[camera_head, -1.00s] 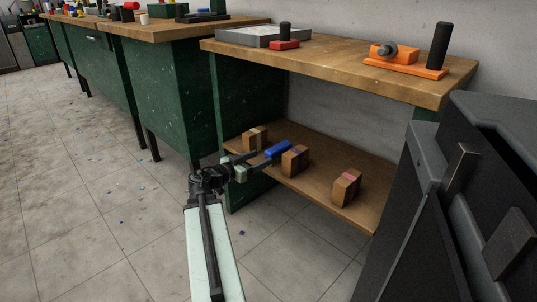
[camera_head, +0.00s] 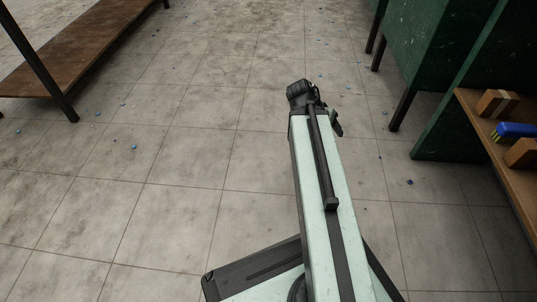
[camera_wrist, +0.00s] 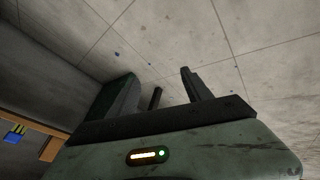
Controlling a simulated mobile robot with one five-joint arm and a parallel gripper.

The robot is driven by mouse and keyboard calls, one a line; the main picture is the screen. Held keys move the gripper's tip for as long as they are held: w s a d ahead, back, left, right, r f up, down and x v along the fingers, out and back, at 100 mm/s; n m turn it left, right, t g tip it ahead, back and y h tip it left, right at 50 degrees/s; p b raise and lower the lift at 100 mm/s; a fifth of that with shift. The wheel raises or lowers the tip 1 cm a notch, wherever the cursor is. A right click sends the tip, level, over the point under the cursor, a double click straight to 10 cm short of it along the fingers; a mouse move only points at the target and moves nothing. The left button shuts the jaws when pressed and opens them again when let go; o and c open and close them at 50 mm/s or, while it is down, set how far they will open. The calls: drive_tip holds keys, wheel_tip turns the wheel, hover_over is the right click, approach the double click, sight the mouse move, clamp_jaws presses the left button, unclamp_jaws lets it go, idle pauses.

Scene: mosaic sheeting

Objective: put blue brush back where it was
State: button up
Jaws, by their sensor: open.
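The blue brush (camera_head: 516,130) lies on the lower wooden shelf (camera_head: 520,188) at the right edge of the head view, between two wooden blocks. Pale yellowish bristles show at its left end. A small blue patch, likely the brush, also shows at the lower left of the wrist view (camera_wrist: 14,133). My gripper (camera_wrist: 158,90) is open and empty in the wrist view, with floor beyond its fingers. In the head view my arm reaches forward over the floor, well left of the shelf and apart from the brush. The gripper is mostly hidden there behind the wrist.
One wooden block (camera_head: 496,103) sits behind the brush and another (camera_head: 522,153) in front of it. Green benches (camera_head: 430,45) stand at the upper right. A brown low shelf (camera_head: 75,50) is at the upper left. The tiled floor between is clear apart from small blue bits.

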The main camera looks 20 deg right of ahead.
drive_tip(key=w+a+f+n+y, duration=0.2)
drive_tip(key=a+n, duration=0.3)
drive_tip(key=a, duration=1.1)
drive_tip(key=w+a+f+n+y, duration=0.2)
drive_tip(key=a+n+y, duration=0.2)
drive_tip(key=a, duration=1.2)
drive_tip(key=shift+n+y, duration=0.4)
drive_tip(key=shift+n, duration=0.2)
drive_tip(key=shift+o, duration=0.4)
drive_tip(key=shift+a, duration=0.25)
drive_tip(key=shift+w+d, duration=0.1)
